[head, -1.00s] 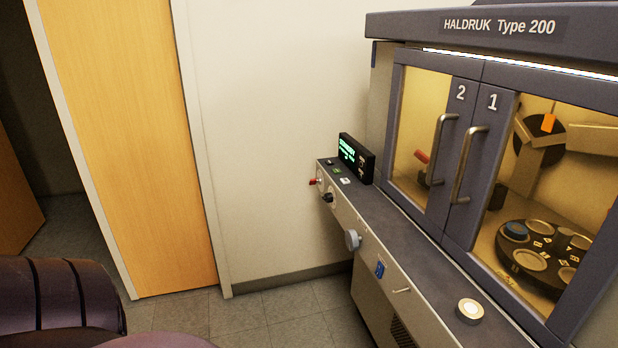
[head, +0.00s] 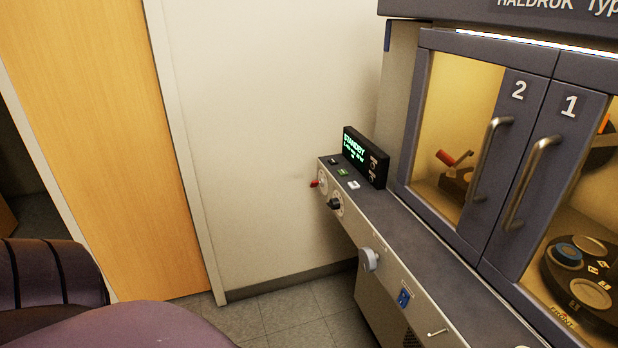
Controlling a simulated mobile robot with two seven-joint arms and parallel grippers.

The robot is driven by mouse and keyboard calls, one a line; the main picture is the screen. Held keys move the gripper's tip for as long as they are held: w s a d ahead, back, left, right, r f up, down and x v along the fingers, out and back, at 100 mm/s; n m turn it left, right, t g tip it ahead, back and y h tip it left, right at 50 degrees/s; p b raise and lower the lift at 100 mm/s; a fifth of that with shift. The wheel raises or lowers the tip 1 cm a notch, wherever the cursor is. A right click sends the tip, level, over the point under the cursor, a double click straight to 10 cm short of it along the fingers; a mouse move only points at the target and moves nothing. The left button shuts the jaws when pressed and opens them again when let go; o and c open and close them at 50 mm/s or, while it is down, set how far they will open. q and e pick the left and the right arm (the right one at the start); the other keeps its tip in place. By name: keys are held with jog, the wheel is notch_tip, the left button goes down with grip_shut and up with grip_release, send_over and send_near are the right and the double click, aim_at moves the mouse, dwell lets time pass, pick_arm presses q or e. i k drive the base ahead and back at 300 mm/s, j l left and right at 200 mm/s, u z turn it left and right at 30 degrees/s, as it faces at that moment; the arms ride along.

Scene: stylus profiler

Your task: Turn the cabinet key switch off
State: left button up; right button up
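The cabinet (head: 452,235) stands at the right in the head view. Its front panel has a small red-handled control (head: 316,183) at the far left end, a black knob (head: 334,204) on a pale round plate, and a large grey knob (head: 370,260). Which of these is the key switch I cannot tell for sure, as they are small here. A display (head: 366,156) on the ledge reads STANDBY in green. Neither of my grippers is in view; only purple parts of my own body show at the lower left.
Several small buttons (head: 343,172) sit beside the display. A blue socket (head: 404,297) and a small handle (head: 437,332) are lower on the panel. Cabinet doors 2 and 1 (head: 520,160) look shut. A wooden door (head: 100,130) is at left; floor (head: 290,312) before the panel is clear.

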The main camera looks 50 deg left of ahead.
aim_at(315, 183)
jog(key=i+j, duration=0.1)
jog(key=j, duration=0.25)
jog(key=i+j, duration=0.1)
jog(key=j, duration=0.3)
jog(key=i+j, duration=0.1)
jog(key=j, duration=0.25)
jog(key=i+j, duration=0.1)
jog(key=j, duration=0.25)
jog(key=i+j, duration=0.1)
jog(key=j, duration=0.3)
